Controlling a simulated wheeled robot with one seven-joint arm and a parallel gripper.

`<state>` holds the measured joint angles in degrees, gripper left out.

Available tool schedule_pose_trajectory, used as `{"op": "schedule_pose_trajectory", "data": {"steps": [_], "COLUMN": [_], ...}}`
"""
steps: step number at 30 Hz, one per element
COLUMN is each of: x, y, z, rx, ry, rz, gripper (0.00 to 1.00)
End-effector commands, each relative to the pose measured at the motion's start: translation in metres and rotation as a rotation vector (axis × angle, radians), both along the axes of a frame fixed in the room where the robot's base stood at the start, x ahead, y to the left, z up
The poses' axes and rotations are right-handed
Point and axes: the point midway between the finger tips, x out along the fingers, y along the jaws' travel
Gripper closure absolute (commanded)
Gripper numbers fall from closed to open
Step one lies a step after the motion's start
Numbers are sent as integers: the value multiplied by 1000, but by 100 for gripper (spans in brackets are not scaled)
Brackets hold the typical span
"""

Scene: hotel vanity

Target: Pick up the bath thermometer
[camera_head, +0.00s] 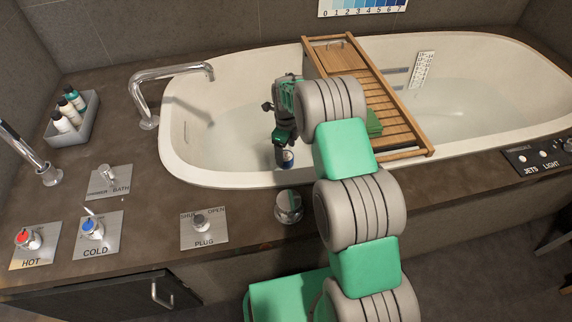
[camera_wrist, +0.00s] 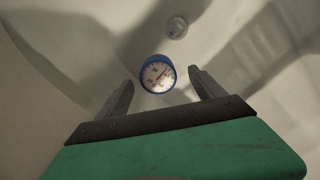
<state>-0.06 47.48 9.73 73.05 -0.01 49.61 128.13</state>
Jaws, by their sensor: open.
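The bath thermometer (camera_wrist: 158,75) is a round white dial with a blue rim and a red needle. In the wrist view it lies ahead of and between the fingertips of my gripper (camera_wrist: 159,88). My gripper is open, with a finger to each side of the dial in the wrist view. I cannot tell whether either finger touches it.
A wooden caddy (camera_head: 412,128) spans the tub right of my gripper, with a green item (camera_head: 374,124) on it. A curved spout (camera_head: 150,90) reaches over the left rim. Knob plates (camera_head: 205,240) and a bottle tray (camera_head: 75,130) occupy the ledge. A round drain fitting (camera_wrist: 176,27) shows beyond the thermometer.

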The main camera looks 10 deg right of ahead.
Motion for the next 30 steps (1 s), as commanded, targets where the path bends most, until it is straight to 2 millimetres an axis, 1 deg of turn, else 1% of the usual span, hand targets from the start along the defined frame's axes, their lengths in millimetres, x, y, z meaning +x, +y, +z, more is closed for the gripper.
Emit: {"op": "schedule_pose_trajectory", "data": {"steps": [1,4,6,11,30], "x": [-4,-3,-3,-3,-3], "y": [2,2,2,2,2], "z": [-17,-32,-35,-33,-33], "rx": [0,0,0,0,0], "ry": [5,4,2,2,2], "rz": [1,1,1,2,2], "gripper": [21,21,21,21,73]}}
